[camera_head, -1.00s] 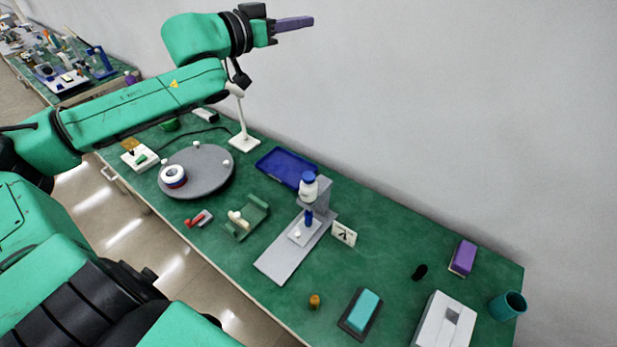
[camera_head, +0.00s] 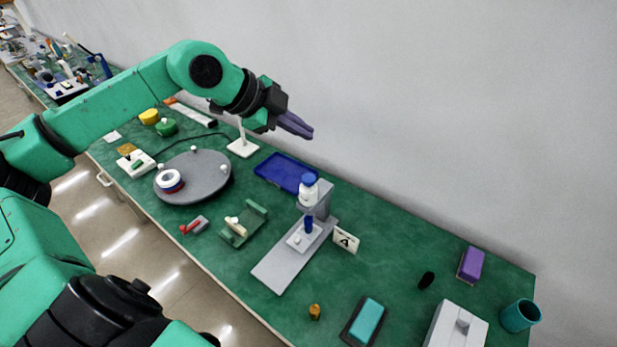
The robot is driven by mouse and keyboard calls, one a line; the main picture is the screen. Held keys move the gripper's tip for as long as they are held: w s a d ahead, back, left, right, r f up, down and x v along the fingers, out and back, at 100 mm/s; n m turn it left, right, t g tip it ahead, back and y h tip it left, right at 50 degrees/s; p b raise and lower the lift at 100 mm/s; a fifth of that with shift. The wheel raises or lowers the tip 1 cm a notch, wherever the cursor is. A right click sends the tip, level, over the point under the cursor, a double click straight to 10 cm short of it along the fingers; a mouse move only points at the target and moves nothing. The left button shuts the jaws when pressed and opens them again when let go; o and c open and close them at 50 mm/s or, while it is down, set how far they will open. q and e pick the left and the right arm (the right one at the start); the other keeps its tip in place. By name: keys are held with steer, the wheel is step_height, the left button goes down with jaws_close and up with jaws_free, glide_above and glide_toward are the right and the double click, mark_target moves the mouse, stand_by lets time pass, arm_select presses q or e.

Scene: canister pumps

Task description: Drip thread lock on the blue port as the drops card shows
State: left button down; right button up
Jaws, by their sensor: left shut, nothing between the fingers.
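My left gripper (camera_head: 304,133) is shut and empty, raised above the back of the bench near the wall. A small blue part (camera_head: 308,224), which looks like the blue port, stands upright below the bottle on a pale block (camera_head: 298,240). A small white card (camera_head: 346,241) with a dark figure, possibly a 4, stands just right of the stand. My left gripper is above and apart from all of these. My right gripper is not in view.
A blue tray (camera_head: 282,172) lies behind the stand. A grey round plate (camera_head: 205,183) bears a ringed roll. A green cradle (camera_head: 243,226), red-handled tool (camera_head: 194,226), brass piece (camera_head: 314,312), teal block (camera_head: 367,316), white box (camera_head: 455,327) and teal cup (camera_head: 520,316) surround it.

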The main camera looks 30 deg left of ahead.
mark_target(303, 178)
arm_select(q)
step_height(303, 178, down, 8)
steer(key=b, duration=0.8)
steer(key=shift+f, duration=0.4)
steer(key=shift+d, duration=0.1)
stand_by(1.3)
steer(key=shift+f+b, duration=0.45)
steer(key=shift+b, duration=0.2)
steer(key=shift+f+b, duration=0.6)
steer(key=shift+b, duration=0.05)
stand_by(0.4)
stand_by(0.3)
steer(key=shift+r+p, duration=1)
steer(key=shift+r, duration=0.05)
